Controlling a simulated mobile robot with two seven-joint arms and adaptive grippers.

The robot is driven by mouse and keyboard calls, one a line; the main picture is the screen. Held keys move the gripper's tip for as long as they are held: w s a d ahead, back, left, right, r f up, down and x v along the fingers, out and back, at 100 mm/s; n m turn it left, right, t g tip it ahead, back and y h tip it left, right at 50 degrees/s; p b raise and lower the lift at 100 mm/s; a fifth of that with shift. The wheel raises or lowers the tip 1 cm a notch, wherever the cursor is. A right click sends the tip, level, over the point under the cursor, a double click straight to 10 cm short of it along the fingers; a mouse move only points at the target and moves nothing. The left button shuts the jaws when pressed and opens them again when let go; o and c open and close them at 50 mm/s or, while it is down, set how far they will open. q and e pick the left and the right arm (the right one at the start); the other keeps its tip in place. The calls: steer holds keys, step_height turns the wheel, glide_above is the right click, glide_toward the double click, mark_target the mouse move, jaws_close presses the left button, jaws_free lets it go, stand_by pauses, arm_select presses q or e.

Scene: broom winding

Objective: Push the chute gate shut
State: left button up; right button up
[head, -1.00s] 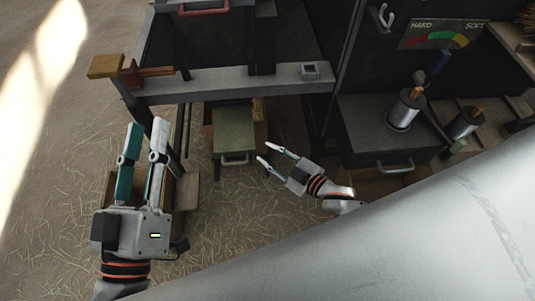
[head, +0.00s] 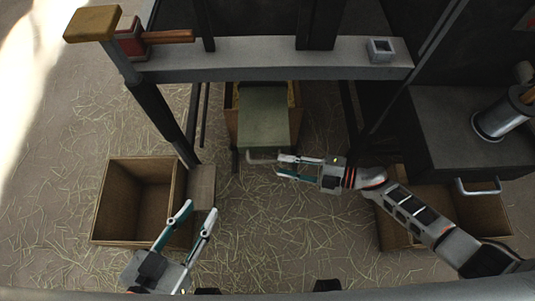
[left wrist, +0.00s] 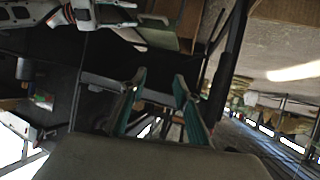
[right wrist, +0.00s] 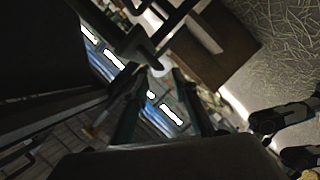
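The chute gate (head: 264,118) is most likely the grey-green panel under the bench in the head view, with a metal handle (head: 264,160) along its front edge. It sits between the walls of a wooden box, part of which shows behind it. My right gripper (head: 281,166) is open, its fingertips right beside the handle's right end; I cannot tell whether they touch. The right wrist view shows its two fingers (right wrist: 158,75) apart with nothing clearly between them. My left gripper (head: 200,208) is open and empty, low and left of the gate, in front of a wooden crate.
The open wooden crate (head: 135,200) stands on the straw-strewn floor at left. The grey bench beam (head: 270,60) crosses above the gate, with legs on both sides. A dark cabinet (head: 465,125) with a handle stands at right above another wooden box (head: 490,210).

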mark_target(264, 160)
steer(key=b+x, duration=0.1)
steer(key=x, duration=0.5)
steer(key=shift+a+f, duration=0.1)
steer(key=shift+f, duration=0.1)
arm_select(q)
steer(key=shift+s+d+n, duration=0.2)
steer(key=shift+d+n, duration=0.4)
steer(key=shift+d, duration=0.2)
arm_select(e)
steer(key=shift+x, duration=0.8)
steer(key=shift+r, duration=0.15)
jaws_close()
